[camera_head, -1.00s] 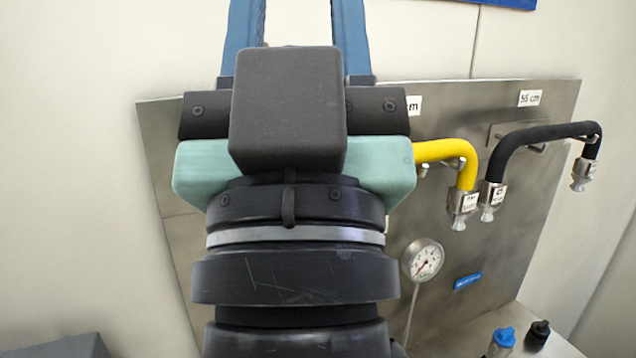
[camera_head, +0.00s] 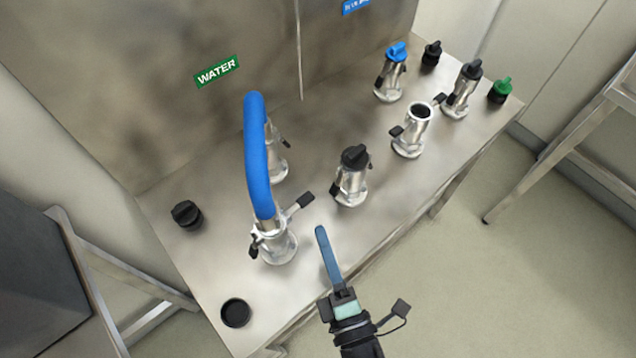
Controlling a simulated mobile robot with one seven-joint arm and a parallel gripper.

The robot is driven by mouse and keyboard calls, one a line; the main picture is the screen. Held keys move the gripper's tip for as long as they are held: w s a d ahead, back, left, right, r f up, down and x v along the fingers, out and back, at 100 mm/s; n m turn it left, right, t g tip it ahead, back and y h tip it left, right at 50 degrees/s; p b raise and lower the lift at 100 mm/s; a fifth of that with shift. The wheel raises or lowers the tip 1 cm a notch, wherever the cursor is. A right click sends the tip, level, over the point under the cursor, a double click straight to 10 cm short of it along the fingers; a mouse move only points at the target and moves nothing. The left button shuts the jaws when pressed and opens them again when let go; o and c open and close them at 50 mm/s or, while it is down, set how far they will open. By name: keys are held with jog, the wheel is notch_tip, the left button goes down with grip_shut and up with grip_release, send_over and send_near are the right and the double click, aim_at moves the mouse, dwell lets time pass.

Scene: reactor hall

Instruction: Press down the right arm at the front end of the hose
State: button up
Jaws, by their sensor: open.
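The blue hose (camera_head: 256,150) arches over the metal bench. Its front end joins a silver coupling (camera_head: 276,243) on the bench. The coupling's right arm (camera_head: 301,202) has a black tip and sticks outward to the upper right. Its left arm (camera_head: 254,248) hangs down close against the coupling's side. The hose's back end meets another coupling (camera_head: 275,163), partly hidden behind the hose. My gripper (camera_head: 322,234) is to the right of the front coupling, apart from the right arm. I see its blue fingers edge-on, overlapping; it is open and holds nothing.
A silver coupling with a black cap (camera_head: 352,178) stands right of my gripper. An uncapped coupling (camera_head: 411,132) and a blue-capped one (camera_head: 391,76) stand farther back. A black cap (camera_head: 187,214) and a black round piece (camera_head: 235,313) lie at left. A steel panel rises behind.

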aim_at(306, 193)
jog(key=p+x, duration=0.1)
jog(key=x, duration=1.2)
grip_shut()
